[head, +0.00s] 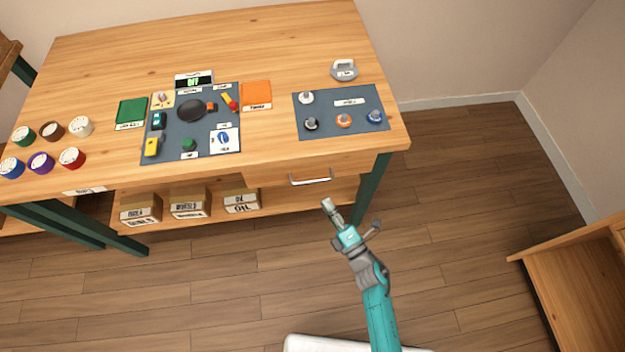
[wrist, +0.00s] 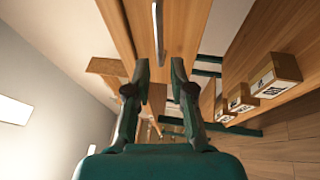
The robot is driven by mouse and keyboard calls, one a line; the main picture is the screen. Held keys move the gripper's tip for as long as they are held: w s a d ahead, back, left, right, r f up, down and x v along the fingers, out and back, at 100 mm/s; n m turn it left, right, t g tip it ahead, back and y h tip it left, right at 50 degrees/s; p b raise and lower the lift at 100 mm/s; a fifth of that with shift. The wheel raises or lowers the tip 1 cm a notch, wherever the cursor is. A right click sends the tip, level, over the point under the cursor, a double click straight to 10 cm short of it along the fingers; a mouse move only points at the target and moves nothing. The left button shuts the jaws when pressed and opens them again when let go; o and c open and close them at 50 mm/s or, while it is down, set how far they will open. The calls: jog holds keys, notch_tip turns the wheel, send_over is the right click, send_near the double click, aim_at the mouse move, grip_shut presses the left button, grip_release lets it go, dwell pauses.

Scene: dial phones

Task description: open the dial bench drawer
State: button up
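The dial bench drawer (head: 270,174) is a wooden front under the right part of the bench top, and it looks shut. Its silver bar handle (head: 311,181) faces me; the handle (wrist: 158,30) also shows in the wrist view, upright in the picture, ahead of the fingers. My gripper (head: 327,206) is just below and right of the handle in the head view. In the wrist view my gripper (wrist: 160,68) has its two fingers spread with a gap between them. The handle lines up with that gap, beyond the fingertips, and nothing is held.
Cardboard boxes (head: 190,203) stand on the lower shelf. A green bench leg (head: 372,185) is right of the drawer. The floor in front is clear.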

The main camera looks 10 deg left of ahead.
aim_at(313, 180)
jog(key=x, duration=0.9)
jog(key=shift+d, duration=0.1)
grip_shut()
